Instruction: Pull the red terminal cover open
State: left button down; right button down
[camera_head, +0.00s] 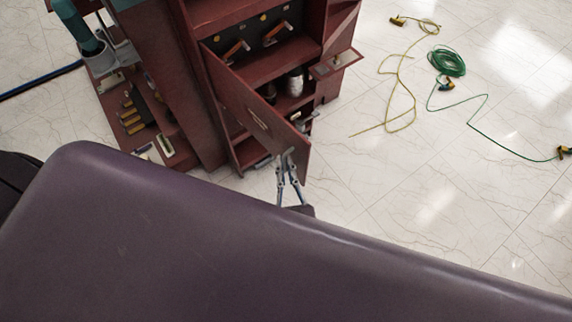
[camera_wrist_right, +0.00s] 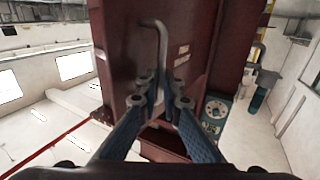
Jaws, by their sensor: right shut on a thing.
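The red terminal cover (camera_head: 240,97) is a dark red door panel on the red cabinet (camera_head: 178,62). It stands partly swung out, and shelves with contacts show behind it. In the right wrist view the cover (camera_wrist_right: 125,65) fills the upper middle, with a bent metal rod handle (camera_wrist_right: 163,40) on its face. My right gripper (camera_head: 287,158) is at the cover's lower outer corner. In the wrist view its fingers (camera_wrist_right: 161,98) are shut around the lower part of the handle. My left gripper is not in view.
A small red flap (camera_head: 336,64) sticks out at the cabinet's right. A yellow cable (camera_head: 400,75) and a green cable coil (camera_head: 447,61) lie on the white tiled floor to the right. A teal cylinder (camera_head: 80,28) stands at the upper left.

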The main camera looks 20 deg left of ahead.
jog(key=shift+w+a+r, duration=0.15)
jog(key=shift+a+r, duration=0.15)
jog(key=shift+r, duration=0.1)
jog(key=c, duration=2.4)
grip_release()
jog(key=o, duration=0.3)
jog(key=shift+w+a+f, duration=0.15)
jog(key=shift+a+f, duration=0.15)
jog(key=shift+f, duration=0.05)
jog(key=v, duration=1.2)
jog(key=shift+d, duration=0.25)
